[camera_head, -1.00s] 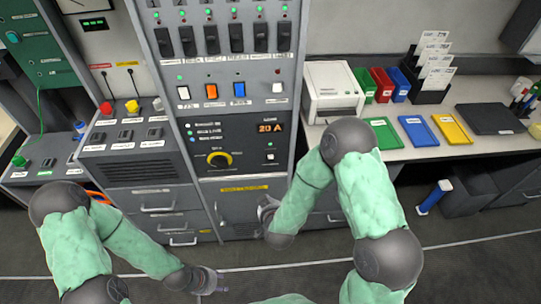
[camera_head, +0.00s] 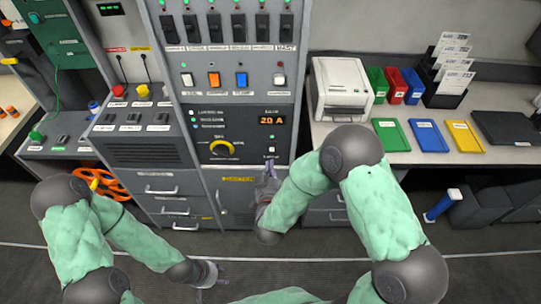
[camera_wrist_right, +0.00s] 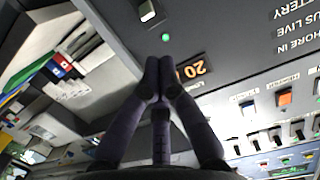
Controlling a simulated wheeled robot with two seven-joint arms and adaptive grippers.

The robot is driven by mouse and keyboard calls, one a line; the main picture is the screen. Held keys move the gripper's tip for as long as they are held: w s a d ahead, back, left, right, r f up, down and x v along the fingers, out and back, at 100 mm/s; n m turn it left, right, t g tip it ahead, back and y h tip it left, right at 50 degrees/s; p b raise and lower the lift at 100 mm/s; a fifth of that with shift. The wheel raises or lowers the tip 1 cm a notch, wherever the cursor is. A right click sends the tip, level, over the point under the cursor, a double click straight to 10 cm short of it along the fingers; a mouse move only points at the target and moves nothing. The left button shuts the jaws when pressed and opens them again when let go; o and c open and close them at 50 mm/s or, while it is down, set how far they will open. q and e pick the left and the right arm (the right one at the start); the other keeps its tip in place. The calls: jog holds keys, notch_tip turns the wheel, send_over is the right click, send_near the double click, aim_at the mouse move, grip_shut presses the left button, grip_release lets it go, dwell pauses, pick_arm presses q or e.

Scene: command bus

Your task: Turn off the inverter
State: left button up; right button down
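The grey panel with the 20 A display (camera_head: 272,120) and yellow dial (camera_head: 222,149) stands ahead. A small white rocker switch (camera_head: 271,150) sits below the display; in the right wrist view the rocker (camera_wrist_right: 148,12) has a lit green lamp (camera_wrist_right: 165,37) between it and the display. Its label is too small to read. My right gripper (camera_head: 268,168) is just below the rocker in the head view. Its fingertips (camera_wrist_right: 158,62) are together and empty; contact with the panel cannot be told. My left gripper (camera_head: 214,273) hangs low over the floor, its opening unclear.
Above are a row of coloured rocker switches (camera_head: 213,79) and black breakers (camera_head: 238,28). A white printer (camera_head: 341,88) and coloured trays (camera_head: 428,137) stand on the right counter. A console with knobs (camera_head: 140,130) is at left. An orange wheel (camera_head: 112,182) lies behind my left arm.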

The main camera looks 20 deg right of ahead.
aim_at(270, 141)
jog(key=b+x, duration=0.2)
jog(key=x, duration=0.7)
jog(key=shift+w+d+b, duration=0.15)
jog(key=shift+w+b, duration=0.1)
jog(key=shift+b, duration=0.05)
pick_arm(q)
notch_tip(270, 141, down, 3)
jog(key=shift+r, duration=0.2)
jog(key=shift+d, duration=0.15)
pick_arm(e)
jog(key=shift+a+f, duration=0.1)
jog(key=shift+a, duration=0.1)
